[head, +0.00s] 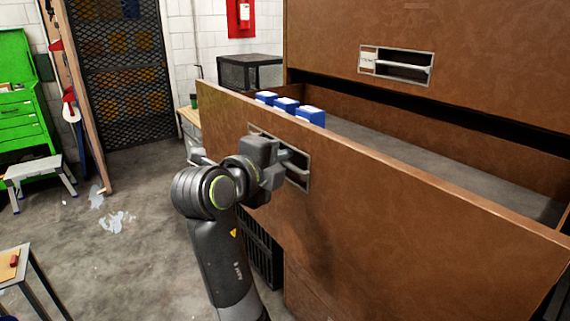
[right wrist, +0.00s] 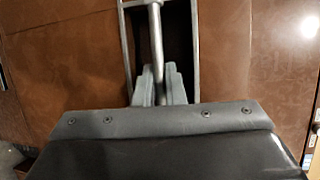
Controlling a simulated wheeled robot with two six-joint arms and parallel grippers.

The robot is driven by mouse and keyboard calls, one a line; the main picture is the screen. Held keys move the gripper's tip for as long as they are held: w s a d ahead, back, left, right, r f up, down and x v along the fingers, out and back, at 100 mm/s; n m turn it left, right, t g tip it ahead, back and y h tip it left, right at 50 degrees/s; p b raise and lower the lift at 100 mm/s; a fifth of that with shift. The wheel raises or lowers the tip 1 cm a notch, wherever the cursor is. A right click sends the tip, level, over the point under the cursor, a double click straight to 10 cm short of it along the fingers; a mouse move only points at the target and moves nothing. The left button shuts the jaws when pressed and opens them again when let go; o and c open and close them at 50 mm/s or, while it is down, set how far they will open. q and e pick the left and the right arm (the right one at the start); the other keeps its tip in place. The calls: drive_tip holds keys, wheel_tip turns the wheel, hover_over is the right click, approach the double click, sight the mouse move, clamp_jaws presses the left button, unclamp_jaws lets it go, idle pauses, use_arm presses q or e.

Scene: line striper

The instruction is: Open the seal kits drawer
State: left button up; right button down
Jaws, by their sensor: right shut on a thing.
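A large brown drawer (head: 400,190) stands pulled out of the cabinet in the head view, with its inside showing from above. Several blue boxes with white tops (head: 285,105) stand inside at its left end. My right gripper (head: 284,160) is at the recessed handle (head: 298,172) on the drawer front. In the right wrist view its two fingers (right wrist: 157,88) are shut around the metal handle bar (right wrist: 156,45). Any label on this drawer is hidden behind my gripper. My left gripper is not in view.
A closed brown drawer (head: 480,60) with a labelled handle is above the open one. A green tool cabinet (head: 22,110), a step stool (head: 38,172) and a small table (head: 25,270) stand at the left. Grey floor (head: 120,230) between them is mostly clear.

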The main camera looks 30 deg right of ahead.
drive_tip(key=shift+a+f, duration=0.1)
drive_tip(key=c, duration=1.8)
unclamp_jaws()
drive_tip(key=b+v, duration=0.6)
drive_tip(key=v, duration=0.1)
drive_tip(key=shift+s+a+b, duration=0.1)
drive_tip(key=shift+a+b, duration=0.05)
drive_tip(key=shift+b, duration=0.15)
